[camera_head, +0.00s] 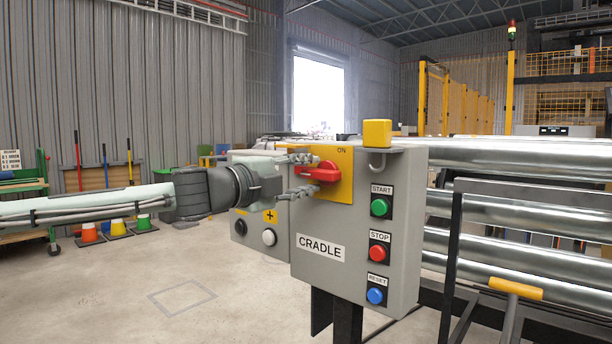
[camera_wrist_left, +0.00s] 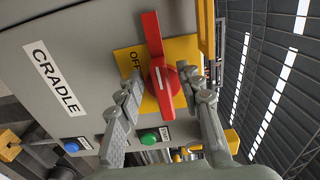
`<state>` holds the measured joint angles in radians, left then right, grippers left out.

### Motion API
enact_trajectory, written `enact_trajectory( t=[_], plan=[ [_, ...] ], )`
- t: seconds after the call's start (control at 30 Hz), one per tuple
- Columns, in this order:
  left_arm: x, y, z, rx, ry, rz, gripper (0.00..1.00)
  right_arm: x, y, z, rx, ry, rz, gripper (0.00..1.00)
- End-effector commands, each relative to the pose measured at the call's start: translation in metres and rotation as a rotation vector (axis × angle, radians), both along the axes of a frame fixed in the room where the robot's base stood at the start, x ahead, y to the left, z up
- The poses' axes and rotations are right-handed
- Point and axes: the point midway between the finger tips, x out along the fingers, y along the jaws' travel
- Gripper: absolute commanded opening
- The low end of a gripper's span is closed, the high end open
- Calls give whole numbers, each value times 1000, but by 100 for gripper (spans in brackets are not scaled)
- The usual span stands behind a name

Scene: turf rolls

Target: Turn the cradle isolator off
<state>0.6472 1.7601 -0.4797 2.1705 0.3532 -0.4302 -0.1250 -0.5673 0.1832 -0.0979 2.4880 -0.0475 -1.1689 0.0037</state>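The grey cradle control box (camera_head: 345,285) stands on a dark post. Its red isolator handle (camera_head: 322,172) sits on a yellow plate (camera_head: 340,190) with ON at the top. The handle lies about level, long end to the left. In the left wrist view the red handle (camera_wrist_left: 155,50) lies beside the word OFF on the yellow plate (camera_wrist_left: 125,60). My left gripper (camera_head: 308,174) is open, one finger above and one below the handle. In the wrist view its fingers (camera_wrist_left: 168,95) straddle the knob; I cannot tell whether either touches. My right gripper is out of view.
Green START (camera_head: 379,207), red STOP (camera_head: 377,253) and blue RESET (camera_head: 375,296) buttons line the box's right side. A yellow block (camera_head: 377,133) tops the box. Large metal rollers (camera_head: 520,210) stand to the right. Open floor (camera_head: 110,290) lies to the left.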

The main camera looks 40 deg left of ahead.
Motion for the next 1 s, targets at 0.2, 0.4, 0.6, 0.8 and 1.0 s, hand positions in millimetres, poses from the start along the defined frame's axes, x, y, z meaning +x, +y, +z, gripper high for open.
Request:
enact_trajectory(
  t=[0.2,0.4,0.6,0.8,1.0],
  plan=[
    [-1,0,0,2,0,0,36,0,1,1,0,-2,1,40],
    [-17,1,2,8,-4,1,36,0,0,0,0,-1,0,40],
    [-53,5,3,4,-5,3,36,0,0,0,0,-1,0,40],
    [-92,8,2,4,-4,4,36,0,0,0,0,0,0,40],
    [-115,9,1,2,-1,1,36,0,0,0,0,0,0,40]
  ],
)
